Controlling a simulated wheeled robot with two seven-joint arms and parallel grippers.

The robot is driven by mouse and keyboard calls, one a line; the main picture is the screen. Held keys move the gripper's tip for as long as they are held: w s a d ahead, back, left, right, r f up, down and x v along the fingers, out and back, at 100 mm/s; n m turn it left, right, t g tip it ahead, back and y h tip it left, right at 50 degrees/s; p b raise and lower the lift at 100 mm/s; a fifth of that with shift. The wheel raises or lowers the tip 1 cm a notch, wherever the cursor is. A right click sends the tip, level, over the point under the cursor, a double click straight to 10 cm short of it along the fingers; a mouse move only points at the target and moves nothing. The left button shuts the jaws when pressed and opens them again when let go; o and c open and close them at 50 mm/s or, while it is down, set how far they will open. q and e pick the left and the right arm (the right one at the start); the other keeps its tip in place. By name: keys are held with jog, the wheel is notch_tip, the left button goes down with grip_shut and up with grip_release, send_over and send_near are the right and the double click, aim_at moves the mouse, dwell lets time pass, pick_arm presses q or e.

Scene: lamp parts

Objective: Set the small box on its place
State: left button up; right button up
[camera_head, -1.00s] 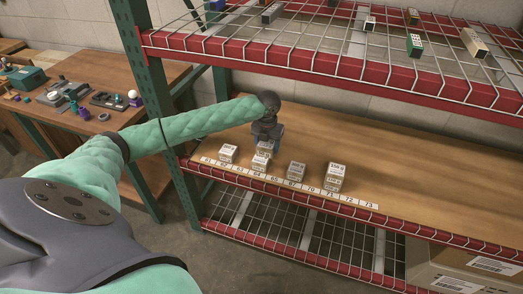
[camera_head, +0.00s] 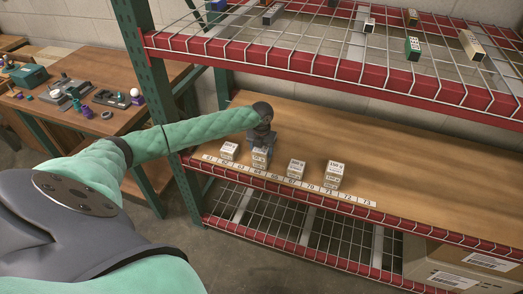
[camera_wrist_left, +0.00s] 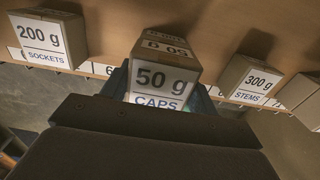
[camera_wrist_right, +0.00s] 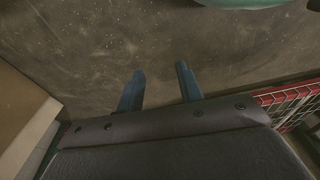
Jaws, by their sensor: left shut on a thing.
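The small box (camera_wrist_left: 162,80) is pale and reads "50 g CAPS" in the left wrist view. My left gripper, with blue fingers on both sides of it, is shut on it. In the head view the box (camera_head: 259,152) is at the shelf's front, below my left gripper (camera_head: 262,142). It looks upright. Something pale shows just under it, and I cannot tell whether the box touches it. The shelf's front edge carries a number strip (camera_head: 356,199). My right gripper (camera_wrist_right: 160,88) is open and empty above the floor.
A two-high stack (camera_head: 334,174) stands farther right. The wooden shelf (camera_head: 430,200) is clear beyond. A wire shelf (camera_head: 330,60) hangs above.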

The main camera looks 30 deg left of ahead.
pick_arm(q)
jog(key=o, duration=1)
jog(key=shift+f, duration=0.1)
jog(key=shift+c, duration=0.2)
pick_arm(e)
jog(key=shift+r, duration=0.1)
pick_arm(q)
jog(key=shift+r, duration=0.3)
notch_tip(320, 180, up, 11)
jog(key=b, duration=0.4)
jog(key=shift+f, duration=0.15)
jog(key=shift+r, duration=0.5)
pick_arm(e)
notch_tip(320, 180, up, 12)
jog(key=w+a, duration=0.2)
jog(key=shift+w+a, duration=0.25)
jog(key=shift+w, duration=0.15)
pick_arm(q)
jog(key=shift+d+f, duration=0.1)
